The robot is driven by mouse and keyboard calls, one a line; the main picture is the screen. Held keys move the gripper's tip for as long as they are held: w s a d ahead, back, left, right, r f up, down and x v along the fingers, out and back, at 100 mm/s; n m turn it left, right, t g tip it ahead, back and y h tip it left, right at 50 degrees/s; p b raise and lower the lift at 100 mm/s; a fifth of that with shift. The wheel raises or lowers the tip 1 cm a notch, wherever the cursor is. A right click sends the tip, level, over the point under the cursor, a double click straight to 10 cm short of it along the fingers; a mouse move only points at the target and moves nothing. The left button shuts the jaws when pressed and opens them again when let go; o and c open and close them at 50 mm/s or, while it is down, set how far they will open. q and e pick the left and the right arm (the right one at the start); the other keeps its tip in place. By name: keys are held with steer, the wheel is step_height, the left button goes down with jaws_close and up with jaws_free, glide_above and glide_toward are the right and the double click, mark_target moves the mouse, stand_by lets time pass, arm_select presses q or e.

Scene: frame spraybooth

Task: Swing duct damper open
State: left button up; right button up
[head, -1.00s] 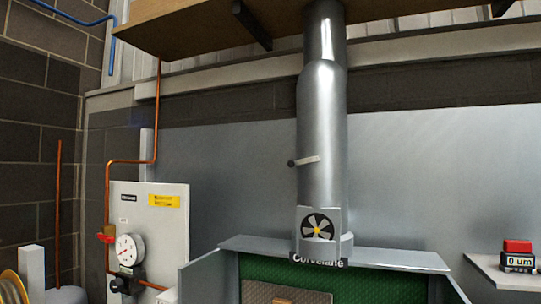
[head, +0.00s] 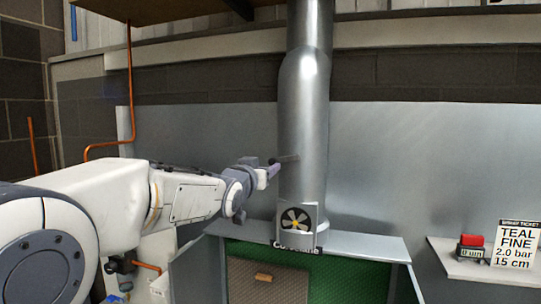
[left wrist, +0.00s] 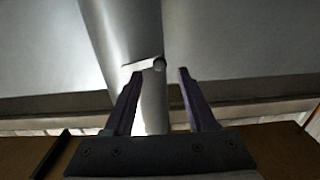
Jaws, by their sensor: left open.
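My left gripper (head: 270,172) is just left of the duct, at about the lever's height. In the left wrist view the open left gripper (left wrist: 157,88) has its two fingers apart, and the lever (left wrist: 140,66) with its round knob lies just beyond the fingertips, between them in the picture. Contact cannot be told. My right gripper is not in view.
The booth (head: 370,246) with a fan plate (head: 296,219) and green inside stands below the duct. A shelf at right (head: 465,262) holds a red-topped gauge (head: 472,246) and a spray ticket (head: 516,245). A wooden shelf (head: 180,10) is overhead.

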mark_target(271, 163)
arm_select(q)
steer(key=p+x, duration=0.2)
steer(key=x, duration=0.2)
steer(key=shift+r, duration=0.15)
steer(key=shift+w+d, duration=0.15)
steer(key=shift+w, duration=0.3)
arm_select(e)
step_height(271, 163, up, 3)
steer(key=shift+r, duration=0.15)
arm_select(q)
jaws_close()
stand_by(0.6)
